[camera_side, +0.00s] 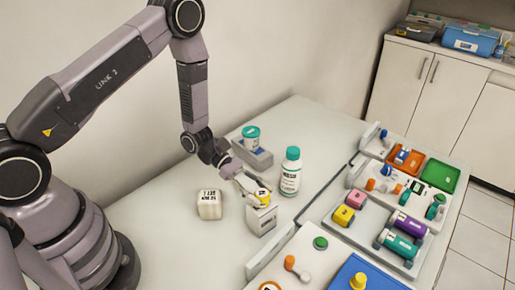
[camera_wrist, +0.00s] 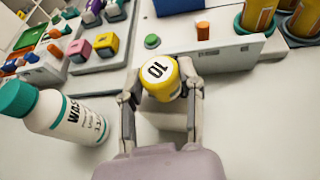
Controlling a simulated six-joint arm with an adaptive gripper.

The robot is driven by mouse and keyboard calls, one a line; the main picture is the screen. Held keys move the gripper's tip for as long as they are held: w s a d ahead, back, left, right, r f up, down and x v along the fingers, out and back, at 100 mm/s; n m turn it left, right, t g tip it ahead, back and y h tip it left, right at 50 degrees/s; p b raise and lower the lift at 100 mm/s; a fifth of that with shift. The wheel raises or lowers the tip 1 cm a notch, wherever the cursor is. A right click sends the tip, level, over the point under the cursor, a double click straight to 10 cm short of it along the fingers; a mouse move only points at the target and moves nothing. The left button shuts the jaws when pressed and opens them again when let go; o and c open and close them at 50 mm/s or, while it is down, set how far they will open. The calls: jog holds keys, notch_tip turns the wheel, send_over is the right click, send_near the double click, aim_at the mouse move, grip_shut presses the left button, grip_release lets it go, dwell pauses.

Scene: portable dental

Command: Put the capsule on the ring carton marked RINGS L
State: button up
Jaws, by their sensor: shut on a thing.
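The capsule (camera_wrist: 162,80) is yellow with a white top marked with digits that look like 10. My gripper (camera_wrist: 162,92) is shut on it, one finger on each side. In the side view the capsule (camera_side: 262,195) is at the top of a white carton (camera_side: 262,219); I cannot tell whether it touches the carton. The carton (camera_wrist: 166,120) also shows below the capsule in the wrist view. Its marking is not readable. Another white block (camera_side: 209,207) with black print stands to the left; its print is too small to read surely.
A white bottle with a teal cap (camera_side: 291,172) stands close to the right of my gripper. A teal-lidded jar (camera_side: 251,137) on a grey base stands behind. Trays with coloured items (camera_side: 408,220) fill the right side. The table in front of the white block is clear.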

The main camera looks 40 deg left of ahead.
jog(key=shift+f, duration=0.15)
jog(key=o, duration=0.8)
jog(key=shift+o, duration=0.2)
